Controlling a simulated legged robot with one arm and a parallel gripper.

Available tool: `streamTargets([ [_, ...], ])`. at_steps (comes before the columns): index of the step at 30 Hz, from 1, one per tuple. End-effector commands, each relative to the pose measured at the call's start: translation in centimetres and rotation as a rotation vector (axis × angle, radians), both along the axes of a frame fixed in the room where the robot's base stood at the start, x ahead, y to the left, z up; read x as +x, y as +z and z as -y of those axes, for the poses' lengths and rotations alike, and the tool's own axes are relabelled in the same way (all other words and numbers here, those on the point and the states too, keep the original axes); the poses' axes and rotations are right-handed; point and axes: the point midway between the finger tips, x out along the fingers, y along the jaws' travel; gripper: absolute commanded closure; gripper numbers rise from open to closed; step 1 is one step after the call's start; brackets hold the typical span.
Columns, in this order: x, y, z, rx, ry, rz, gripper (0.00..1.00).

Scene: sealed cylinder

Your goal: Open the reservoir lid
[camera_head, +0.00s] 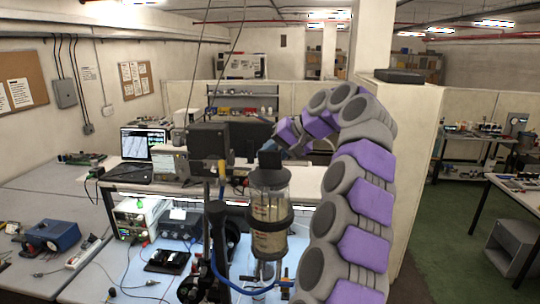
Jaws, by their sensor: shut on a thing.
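The reservoir is a clear upright cylinder (269,240) with a dark band round its middle and printed labels on its wall. Its grey lid (270,178) sits on top, with a dark block-like knob (270,159) rising from it. My purple and grey arm comes up on the right, bends over and reaches down to the left. My gripper (277,147) is at its end, just above and behind the knob, small and partly hidden. It is shut on the lid's knob, though the fingers are hard to make out. The lid looks level on the cylinder.
A dark box on a post (209,141) stands close left of the reservoir. A blue hose (217,262) loops by its base. Benches carry a laptop (143,142), instruments and a blue device (52,233). A pale pillar (405,150) stands right of my arm.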

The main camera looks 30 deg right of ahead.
Motion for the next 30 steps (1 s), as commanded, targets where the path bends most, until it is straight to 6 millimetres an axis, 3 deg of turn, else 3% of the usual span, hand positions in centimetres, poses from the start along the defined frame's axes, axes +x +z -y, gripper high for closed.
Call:
streamTargets([
  [22,0.04,0.01,0.15,0.014,-0.002,-0.019,1.00],
  [23,0.05,0.01,0.15,0.014,-0.002,-0.019,0.69],
  [30,0.01,-0.01,0.13,0.013,-0.002,-0.020,0.47],
])
